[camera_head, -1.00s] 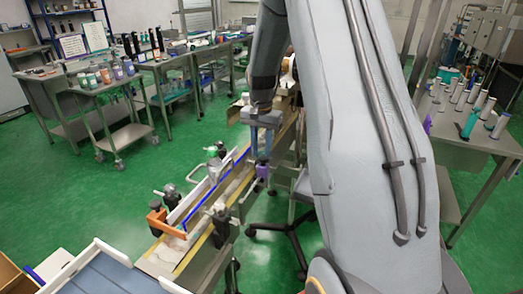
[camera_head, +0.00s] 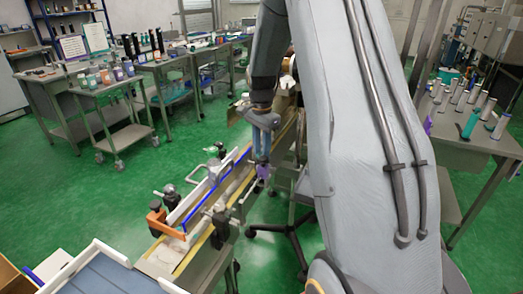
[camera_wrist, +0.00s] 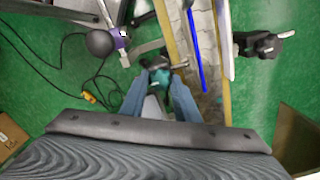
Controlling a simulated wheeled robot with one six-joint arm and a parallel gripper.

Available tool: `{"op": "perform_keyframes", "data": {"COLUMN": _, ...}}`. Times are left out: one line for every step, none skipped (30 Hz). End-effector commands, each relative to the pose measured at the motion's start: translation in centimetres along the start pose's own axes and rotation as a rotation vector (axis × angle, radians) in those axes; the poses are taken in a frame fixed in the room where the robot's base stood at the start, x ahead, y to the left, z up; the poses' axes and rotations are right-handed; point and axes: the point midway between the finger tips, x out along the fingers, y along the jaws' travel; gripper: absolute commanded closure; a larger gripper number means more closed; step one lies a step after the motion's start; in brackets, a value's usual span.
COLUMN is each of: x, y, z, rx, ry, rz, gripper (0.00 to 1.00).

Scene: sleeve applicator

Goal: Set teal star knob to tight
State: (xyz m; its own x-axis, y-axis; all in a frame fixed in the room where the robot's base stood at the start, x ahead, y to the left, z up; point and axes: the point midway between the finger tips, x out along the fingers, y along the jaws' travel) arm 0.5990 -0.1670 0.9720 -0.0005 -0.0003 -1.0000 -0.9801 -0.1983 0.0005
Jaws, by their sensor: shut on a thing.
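My gripper (camera_head: 261,150) points down over the near side of the conveyor rail, at its far part, in the head view. In the wrist view its two blue fingers (camera_wrist: 164,92) are shut on the teal star knob (camera_wrist: 160,78), one on each side. The knob sits at the rail's edge, by a dark metal clamp part. Its lower part is hidden between the fingers, and I cannot read any tight mark. In the head view the knob is hidden by my gripper.
A purple knob (camera_wrist: 119,39) with a black ball beside it stands close to the gripper. Green floor lies left.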

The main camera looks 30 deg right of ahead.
Motion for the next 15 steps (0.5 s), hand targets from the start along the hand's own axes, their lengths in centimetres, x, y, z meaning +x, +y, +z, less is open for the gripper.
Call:
{"op": "perform_keyframes", "data": {"x": -0.23, "y": -0.15, "z": -0.12, "rx": 0.002, "ry": 0.002, "rz": -0.005, "gripper": 0.94}}
{"op": "perform_keyframes", "data": {"x": -0.23, "y": -0.15, "z": -0.11, "rx": 0.002, "ry": 0.002, "rz": -0.005, "gripper": 0.94}}
{"op": "perform_keyframes", "data": {"x": -0.23, "y": -0.15, "z": -0.11, "rx": 0.002, "ry": 0.002, "rz": -0.005, "gripper": 0.94}}
{"op": "perform_keyframes", "data": {"x": -0.23, "y": -0.15, "z": -0.11, "rx": 0.002, "ry": 0.002, "rz": -0.005, "gripper": 0.94}}
{"op": "perform_keyframes", "data": {"x": -0.23, "y": -0.15, "z": -0.11, "rx": 0.002, "ry": 0.002, "rz": -0.005, "gripper": 0.94}}
{"op": "perform_keyframes", "data": {"x": -0.23, "y": -0.15, "z": -0.11, "rx": 0.002, "ry": 0.002, "rz": -0.005, "gripper": 0.94}}
{"op": "perform_keyframes", "data": {"x": -0.23, "y": -0.15, "z": -0.11, "rx": 0.002, "ry": 0.002, "rz": -0.005, "gripper": 0.94}}
{"op": "perform_keyframes", "data": {"x": -0.23, "y": -0.15, "z": -0.11, "rx": 0.002, "ry": 0.002, "rz": -0.005, "gripper": 0.94}}
{"op": "perform_keyframes", "data": {"x": -0.23, "y": -0.16, "z": -0.11, "rx": 0.002, "ry": 0.002, "rz": -0.005, "gripper": 0.70}}
{"op": "perform_keyframes", "data": {"x": -0.22, "y": -0.15, "z": -0.11, "rx": 0.002, "ry": 0.002, "rz": -0.005, "gripper": 0.65}}
{"op": "perform_keyframes", "data": {"x": -0.21, "y": -0.14, "z": -0.10, "rx": 0.002, "ry": 0.002, "rz": -0.004, "gripper": 0.60}}
{"op": "perform_keyframes", "data": {"x": -0.18, "y": -0.12, "z": -0.09, "rx": 0.002, "ry": 0.002, "rz": -0.004, "gripper": 0.53}}
{"op": "perform_keyframes", "data": {"x": -0.17, "y": -0.11, "z": -0.08, "rx": 0.002, "ry": 0.001, "rz": -0.004, "gripper": 0.53}}
{"op": "perform_keyframes", "data": {"x": -0.15, "y": -0.10, "z": -0.07, "rx": 0.002, "ry": 0.001, "rz": -0.003, "gripper": 0.53}}
{"op": "perform_keyframes", "data": {"x": -0.13, "y": -0.09, "z": -0.06, "rx": 0.002, "ry": 0.001, "rz": -0.003, "gripper": 0.53}}
